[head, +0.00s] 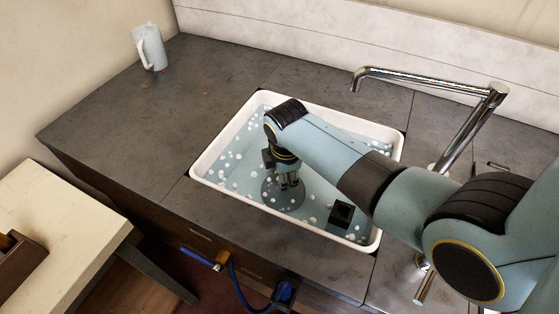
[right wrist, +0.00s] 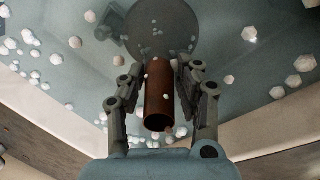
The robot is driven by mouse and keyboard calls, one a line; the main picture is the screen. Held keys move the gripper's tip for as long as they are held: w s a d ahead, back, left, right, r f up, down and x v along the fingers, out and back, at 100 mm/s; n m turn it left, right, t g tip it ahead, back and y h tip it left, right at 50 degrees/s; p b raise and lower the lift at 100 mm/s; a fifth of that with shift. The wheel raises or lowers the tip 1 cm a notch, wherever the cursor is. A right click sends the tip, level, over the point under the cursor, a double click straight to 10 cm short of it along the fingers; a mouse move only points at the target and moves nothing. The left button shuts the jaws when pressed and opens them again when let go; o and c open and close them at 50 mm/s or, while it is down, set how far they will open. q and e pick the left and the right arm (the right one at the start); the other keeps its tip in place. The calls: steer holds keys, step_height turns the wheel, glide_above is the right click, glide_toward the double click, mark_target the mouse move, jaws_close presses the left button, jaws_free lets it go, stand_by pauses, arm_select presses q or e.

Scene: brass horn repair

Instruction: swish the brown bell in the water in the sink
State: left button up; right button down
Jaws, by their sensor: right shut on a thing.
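The sink (head: 340,118) is a white basin of bluish water (head: 238,172) with white suds floating on it. My right gripper (head: 288,186) reaches down into it, left of the sink's middle. In the right wrist view the right gripper (right wrist: 160,84) is shut on the brown bell (right wrist: 158,100), a brown tube with its open end towards the camera. A large dark grey disc (right wrist: 160,32) shows beyond the tube under the water; I cannot tell if it is the bell's flare. The head view hides most of the bell. My left gripper is out of view.
A chrome tap (head: 430,84) stands at the sink's back right. A dark square piece (head: 342,213) shows in the sink's front right. A pale mug (head: 151,48) stands far back left. The dark counter (head: 190,105) left of the sink is mostly clear.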

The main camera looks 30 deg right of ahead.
stand_by(0.4)
steer(key=shift+w+a+b, duration=0.35)
steer(key=shift+w+a, duration=0.05)
steer(key=shift+w, duration=0.25)
steer(key=shift+w+a+b, duration=0.3)
steer(key=shift+w+a, duration=0.05)
steer(key=shift+w, duration=0.25)
steer(key=shift+r, duration=0.1)
steer(key=w+d+p+v, duration=0.1)
steer(key=w+p+v, duration=0.1)
steer(key=v, duration=1)
steer(key=w+d+r+p+v, duration=0.1)
steer(key=w+p+v, duration=0.1)
steer(key=v, duration=1)
steer(key=shift+d+r, duration=0.25)
steer(key=shift+r, duration=0.1)
steer(key=shift+f, duration=0.1)
stand_by(0.6)
